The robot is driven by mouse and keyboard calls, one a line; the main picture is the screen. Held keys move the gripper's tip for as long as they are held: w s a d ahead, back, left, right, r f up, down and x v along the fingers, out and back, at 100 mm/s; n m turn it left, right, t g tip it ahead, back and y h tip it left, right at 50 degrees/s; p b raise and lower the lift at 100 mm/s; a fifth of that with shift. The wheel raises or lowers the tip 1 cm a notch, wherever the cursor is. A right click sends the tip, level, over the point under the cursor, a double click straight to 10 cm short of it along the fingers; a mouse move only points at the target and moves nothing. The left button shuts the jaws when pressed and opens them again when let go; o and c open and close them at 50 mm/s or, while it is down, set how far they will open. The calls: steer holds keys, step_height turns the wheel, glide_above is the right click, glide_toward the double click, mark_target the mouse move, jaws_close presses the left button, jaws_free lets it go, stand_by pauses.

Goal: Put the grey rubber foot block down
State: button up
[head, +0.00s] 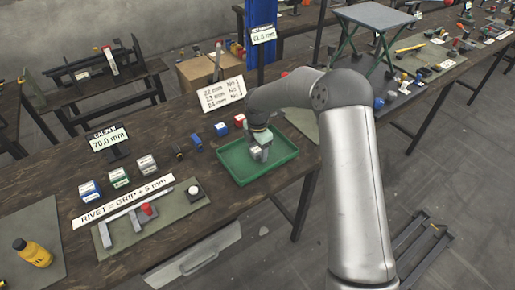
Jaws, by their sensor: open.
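My gripper (260,146) points down over the green tray (227,174) in the head view, at the end of my arm. A small light grey block (257,154), seemingly the grey rubber foot block, shows right at the fingertips, inside the tray's outline. The jaws are open around or just above it; the picture is too small to tell whether they touch it. The fingers partly hide the block, and I cannot tell for certain whether it rests on the tray floor.
Blue (221,129) and red (240,120) blocks stand behind the tray. A mat with a caliper-like grey tool (130,215) and a white-topped button (194,191) lies to the left. A blue post (262,60) rises behind. The tray's left part is bare.

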mark_target(258, 149)
step_height(258, 149, up, 12)
steer(key=b, duration=0.1)
steer(key=shift+r+b, duration=0.25)
steer(key=shift+b, duration=0.05)
steer(key=s+d+r+m+h, duration=0.1)
steer(key=s+d+r+m, duration=0.2)
steer(key=s+d+m, duration=0.3)
steer(key=s+d+r+m, duration=0.4)
steer(key=s+m, duration=0.1)
steer(key=s, duration=0.4)
steer(key=s+d+f+m, duration=0.1)
steer(key=s+d+m, duration=0.3)
steer(key=s+m, duration=0.3)
steer(key=s+d+f+m+y, duration=0.1)
steer(key=s+d+m, duration=0.3)
steer(key=s, duration=0.9)
steer(key=m, duration=0.3)
steer(key=shift+s+f+t, duration=0.2)
steer(key=shift+s+t, duration=0.1)
steer(key=shift+s, duration=0.1)
